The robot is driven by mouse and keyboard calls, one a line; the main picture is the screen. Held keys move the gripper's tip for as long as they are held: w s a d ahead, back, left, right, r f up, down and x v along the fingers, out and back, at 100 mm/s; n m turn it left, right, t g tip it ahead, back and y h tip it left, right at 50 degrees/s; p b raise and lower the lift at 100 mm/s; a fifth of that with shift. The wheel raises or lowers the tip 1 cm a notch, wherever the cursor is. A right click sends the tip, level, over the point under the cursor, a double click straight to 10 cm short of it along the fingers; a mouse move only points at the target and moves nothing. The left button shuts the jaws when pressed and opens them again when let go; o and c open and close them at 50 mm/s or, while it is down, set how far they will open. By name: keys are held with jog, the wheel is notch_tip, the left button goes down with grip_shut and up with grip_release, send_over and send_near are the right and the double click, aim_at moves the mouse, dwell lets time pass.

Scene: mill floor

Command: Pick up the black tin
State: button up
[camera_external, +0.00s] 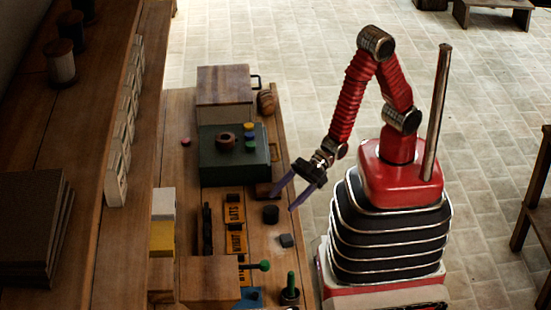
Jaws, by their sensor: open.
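The black tin, a short dark round one (271,215), stands on the wooden bench near its right edge. My gripper (282,202) points down and left over the bench edge, with its two purple-grey fingers spread and nothing between them. The fingertips are just above the tin in the picture, one up and left of the other. I cannot tell their exact height over the bench.
A small dark grey block (286,240) sits close below the tin. A brown block (265,190) lies by the upper fingertip. Orange lettered plates (236,243) lie to the left, a green box (222,168) behind. A green-topped peg (290,285) stands at the front.

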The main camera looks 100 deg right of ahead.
aim_at(271, 209)
jog(key=shift+x, duration=1.2)
jog(key=shift+x, duration=2.5)
jog(key=shift+c, duration=0.2)
jog(key=c, duration=1.2)
jog(key=shift+o, duration=0.2)
jog(key=shift+r, duration=0.2)
jog(key=shift+r, duration=4.85)
